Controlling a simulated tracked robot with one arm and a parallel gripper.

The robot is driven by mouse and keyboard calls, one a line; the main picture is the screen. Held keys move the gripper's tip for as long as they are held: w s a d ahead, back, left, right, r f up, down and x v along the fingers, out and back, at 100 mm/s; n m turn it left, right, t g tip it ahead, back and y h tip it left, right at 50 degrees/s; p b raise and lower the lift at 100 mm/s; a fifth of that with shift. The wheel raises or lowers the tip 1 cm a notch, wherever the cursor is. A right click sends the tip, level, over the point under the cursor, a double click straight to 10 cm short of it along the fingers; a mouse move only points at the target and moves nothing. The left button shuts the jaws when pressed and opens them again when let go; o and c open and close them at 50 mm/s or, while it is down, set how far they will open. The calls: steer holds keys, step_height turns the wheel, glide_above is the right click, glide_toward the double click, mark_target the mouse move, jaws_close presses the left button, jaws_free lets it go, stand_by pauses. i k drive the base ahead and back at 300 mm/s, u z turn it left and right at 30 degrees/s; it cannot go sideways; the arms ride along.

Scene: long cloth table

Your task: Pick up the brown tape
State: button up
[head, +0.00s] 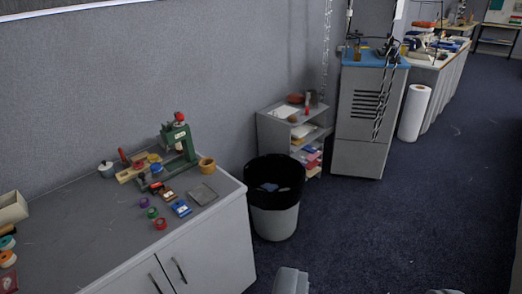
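A tan-brown round item (207,165), which looks like a roll of tape, sits near the back right corner of the grey-topped cabinet (105,235). It is small in view, and I cannot be sure it is the brown tape. My gripper (367,286) shows only as two grey finger parts at the bottom edge, spaced wide apart with floor between them. It looks open and empty. It is in front of and to the right of the cabinet, well away from the tan-brown item. Most of the gripper is cut off by the frame.
A green press (177,138) stands left of the tan-brown item. Small purple, green and red rolls (161,223) lie near the front edge. A black-rimmed bin (273,222) stands right of the cabinet, before a shelf (268,128). Blue carpet (400,220) is clear at right.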

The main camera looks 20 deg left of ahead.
mark_target(207, 166)
steer(key=z, duration=0.3)
steer(key=i, duration=1.4)
steer(key=u, duration=0.25)
steer(key=i, duration=1.5)
steer(key=u, duration=0.85)
steer(key=i, duration=0.3)
steer(key=u, duration=0.05)
